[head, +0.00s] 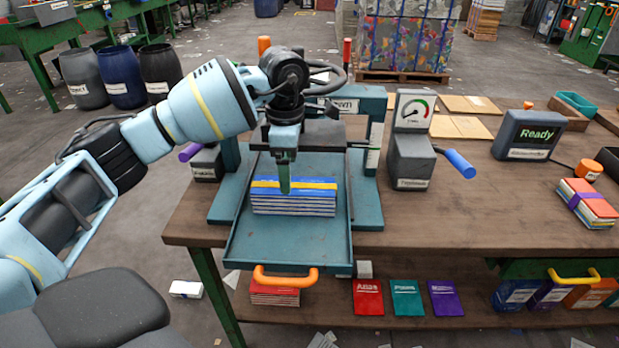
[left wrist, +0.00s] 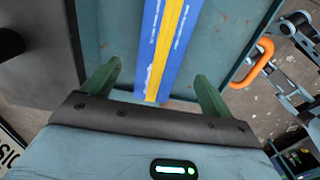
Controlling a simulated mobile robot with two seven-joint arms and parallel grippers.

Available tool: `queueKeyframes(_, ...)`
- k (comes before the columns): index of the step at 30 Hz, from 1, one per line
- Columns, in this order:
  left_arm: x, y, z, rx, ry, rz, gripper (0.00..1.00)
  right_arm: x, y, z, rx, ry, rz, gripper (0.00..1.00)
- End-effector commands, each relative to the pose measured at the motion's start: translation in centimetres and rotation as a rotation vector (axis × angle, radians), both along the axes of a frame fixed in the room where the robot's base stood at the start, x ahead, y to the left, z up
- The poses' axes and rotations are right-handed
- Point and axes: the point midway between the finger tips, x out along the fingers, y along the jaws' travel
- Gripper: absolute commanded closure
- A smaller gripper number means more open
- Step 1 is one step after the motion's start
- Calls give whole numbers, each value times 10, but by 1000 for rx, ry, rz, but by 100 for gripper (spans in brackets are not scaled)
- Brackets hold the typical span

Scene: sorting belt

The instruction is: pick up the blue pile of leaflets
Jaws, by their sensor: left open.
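The blue pile of leaflets (head: 294,203), bound with a yellow strap, lies flat on the teal tray (head: 290,245) of a press-like machine. My left gripper (head: 285,188) comes down from above over the pile, fingers pointing down. In the left wrist view the gripper (left wrist: 156,72) is open, with its two green fingers apart. There the pile's blue top and yellow strap (left wrist: 165,45) show between the fingers. The gap between fingertips and pile is hard to judge, and nothing is held. My right gripper is not in view.
The machine's frame (head: 368,190) stands around the tray, with an orange handle (head: 285,277) at its front. A gauge box (head: 412,112) with a blue lever stands to the right. A strapped pile (head: 588,203) lies at the far right. The brown table between is largely clear.

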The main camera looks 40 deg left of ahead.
Motion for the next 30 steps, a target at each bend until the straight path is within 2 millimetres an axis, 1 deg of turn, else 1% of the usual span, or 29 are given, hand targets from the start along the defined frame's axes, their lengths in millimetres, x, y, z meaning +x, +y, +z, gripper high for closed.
queueKeyframes(8,0,0,-2,-1,1,0,15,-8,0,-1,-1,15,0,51)
queueKeyframes(12,0,0,-14,0,4,0,15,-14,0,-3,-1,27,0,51)
queueKeyframes(15,0,-1,-24,-1,3,0,15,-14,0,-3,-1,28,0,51)
queueKeyframes(21,1,-2,-29,-1,1,-1,15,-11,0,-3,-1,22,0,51)
queueKeyframes(23,2,-3,-34,-1,2,-1,15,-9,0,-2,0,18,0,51)
queueKeyframes(30,7,-8,-67,-1,3,0,15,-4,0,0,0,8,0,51)
